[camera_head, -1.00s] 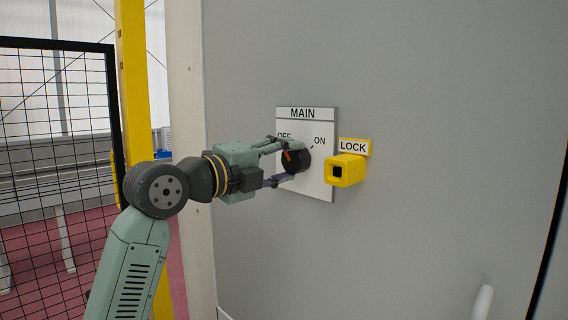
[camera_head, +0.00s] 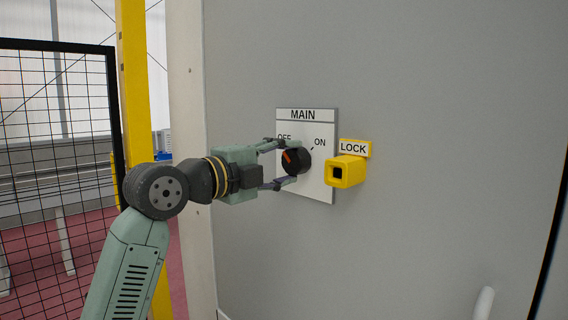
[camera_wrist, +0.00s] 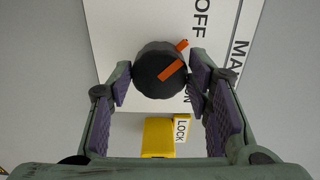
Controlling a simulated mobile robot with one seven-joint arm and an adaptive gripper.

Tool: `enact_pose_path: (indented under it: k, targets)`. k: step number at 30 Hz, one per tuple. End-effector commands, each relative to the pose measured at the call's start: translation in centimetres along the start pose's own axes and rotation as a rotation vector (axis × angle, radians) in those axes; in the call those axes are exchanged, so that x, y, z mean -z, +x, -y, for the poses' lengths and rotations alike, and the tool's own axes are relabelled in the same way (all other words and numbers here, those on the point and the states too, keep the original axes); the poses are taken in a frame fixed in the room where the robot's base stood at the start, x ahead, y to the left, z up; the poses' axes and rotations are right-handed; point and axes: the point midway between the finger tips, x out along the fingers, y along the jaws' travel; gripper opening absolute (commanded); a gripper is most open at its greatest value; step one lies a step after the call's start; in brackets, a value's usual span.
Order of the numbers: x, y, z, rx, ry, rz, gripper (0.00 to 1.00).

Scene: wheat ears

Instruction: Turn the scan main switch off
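The main switch is a round black knob (camera_head: 297,160) with an orange pointer bar, on a white plate (camera_head: 319,185) marked MAIN, OFF and ON. The pointer tilts up and left, toward the OFF label. The wrist view shows the knob (camera_wrist: 152,72) with its orange bar pointing toward OFF. My gripper (camera_head: 290,163) has one finger above the knob and one below. In the wrist view my gripper (camera_wrist: 161,82) has a pad at each side of the knob, with narrow gaps. The fingers look open around the knob, and part of the OFF label is covered.
A yellow lock block (camera_head: 345,171) with a LOCK label (camera_head: 353,147) sits just right of the plate. The grey panel (camera_head: 430,110) is otherwise bare here, with a white handle (camera_head: 484,302) low right. A black mesh fence (camera_head: 55,170) and yellow post (camera_head: 134,80) stand left.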

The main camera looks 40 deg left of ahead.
Motion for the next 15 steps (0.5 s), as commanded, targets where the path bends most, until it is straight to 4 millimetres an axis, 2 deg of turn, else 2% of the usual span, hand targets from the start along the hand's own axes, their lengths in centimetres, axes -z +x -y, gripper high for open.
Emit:
enact_pose_path:
  k: [7,15]
  targets:
    - [0.02,0.0,-0.01,0.0,0.002,0.0,0.64]
    - [0.03,-0.03,-0.02,-0.001,0.002,-0.001,0.64]
